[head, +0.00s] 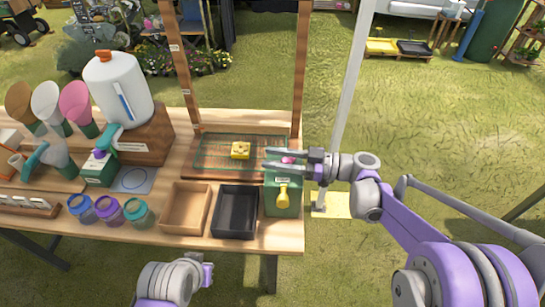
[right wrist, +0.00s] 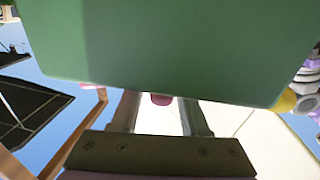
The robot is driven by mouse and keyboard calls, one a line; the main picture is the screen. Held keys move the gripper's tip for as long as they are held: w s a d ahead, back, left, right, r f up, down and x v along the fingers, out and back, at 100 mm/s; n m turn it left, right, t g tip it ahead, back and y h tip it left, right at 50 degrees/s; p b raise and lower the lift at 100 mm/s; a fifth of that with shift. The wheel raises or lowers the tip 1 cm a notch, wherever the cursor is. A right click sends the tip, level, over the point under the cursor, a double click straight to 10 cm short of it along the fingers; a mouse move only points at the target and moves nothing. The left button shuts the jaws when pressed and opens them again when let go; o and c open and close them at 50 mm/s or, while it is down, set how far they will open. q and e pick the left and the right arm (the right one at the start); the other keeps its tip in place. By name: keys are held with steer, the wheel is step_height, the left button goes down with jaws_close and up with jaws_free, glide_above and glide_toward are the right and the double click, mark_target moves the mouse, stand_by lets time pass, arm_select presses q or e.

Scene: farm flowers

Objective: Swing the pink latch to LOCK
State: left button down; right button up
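The pink latch (head: 288,160) sits at the top of a green box (head: 283,203) with a yellow handle (head: 283,192), at the table's right end. My right gripper (head: 269,158) reaches in from the right, its fingers apart on either side of the latch. In the right wrist view the green box (right wrist: 150,50) fills the upper part. The pink latch (right wrist: 161,99) shows partly between the open fingers, with gaps on both sides. A LOCK mark is not readable. Part of my left arm shows at the bottom of the head view; its fingers cannot be made out.
A brown tray (head: 171,221) and a black tray (head: 253,213) lie left of the green box. Behind it, a yellow block (head: 240,150) rests on a wire-mesh board inside a wooden frame (head: 301,75). A white pole (head: 352,80) stands beyond the table on the right.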

steer(key=shift+o, duration=0.6)
steer(key=shift+a, duration=0.1)
steer(key=s+d, duration=0.1)
steer(key=d, duration=0.9)
steer(key=shift+s+d, duration=0.2)
steer(key=shift+d, duration=0.2)
